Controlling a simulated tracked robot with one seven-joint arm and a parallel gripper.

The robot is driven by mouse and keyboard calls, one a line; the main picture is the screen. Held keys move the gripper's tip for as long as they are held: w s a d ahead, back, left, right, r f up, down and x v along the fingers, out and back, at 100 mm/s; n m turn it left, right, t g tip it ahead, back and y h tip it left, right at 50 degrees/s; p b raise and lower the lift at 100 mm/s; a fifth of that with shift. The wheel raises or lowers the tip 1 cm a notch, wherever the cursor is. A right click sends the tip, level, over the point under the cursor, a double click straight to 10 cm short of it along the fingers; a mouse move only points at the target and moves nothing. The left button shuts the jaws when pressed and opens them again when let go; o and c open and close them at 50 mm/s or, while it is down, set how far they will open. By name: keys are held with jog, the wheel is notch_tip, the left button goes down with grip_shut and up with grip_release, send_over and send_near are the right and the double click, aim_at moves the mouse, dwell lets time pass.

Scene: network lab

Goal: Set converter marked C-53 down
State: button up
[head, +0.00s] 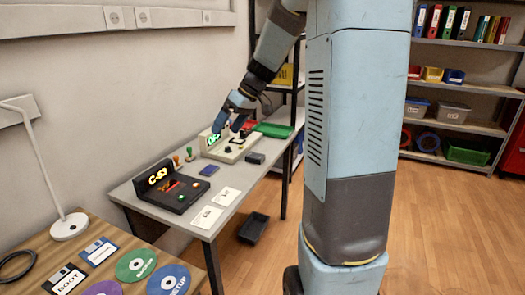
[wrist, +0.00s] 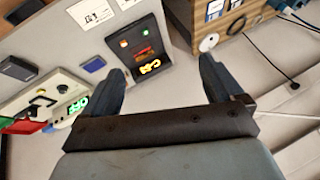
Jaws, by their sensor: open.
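A black device (head: 185,194) stands on the grey table (head: 215,224), its upright back panel lit with yellow characters starting "C-"; the rest is hard to read. Its base has a red mark and two small lights. It also shows in the wrist view (wrist: 147,64), between and beyond my fingers. I cannot tell whether it is the C-53 converter. My gripper (head: 237,118) is open over the cream device (head: 228,151) with a green-lit panel, farther back on the table. The wrist view shows my gripper (wrist: 163,85) with nothing between its fingertips.
Two white cards (head: 226,196) and a dark blue item (head: 209,170) lie on the grey table. A small dark box (head: 255,158) is near its right edge. A green tray (head: 272,130) is at the far end. Discs and floppy disks lie on the wooden table (head: 122,243).

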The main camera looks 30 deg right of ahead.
jog(key=s+a+r+m+t+h, duration=0.1)
jog(key=s+r+m+h, duration=0.1)
jog(key=s, duration=1.1)
jog(key=s+a+r+m+t+h, duration=0.2)
jog(key=s+m+h, duration=0.2)
jog(key=s, duration=1)
jog(key=shift+s+r, duration=0.25)
jog(key=shift+r, duration=0.15)
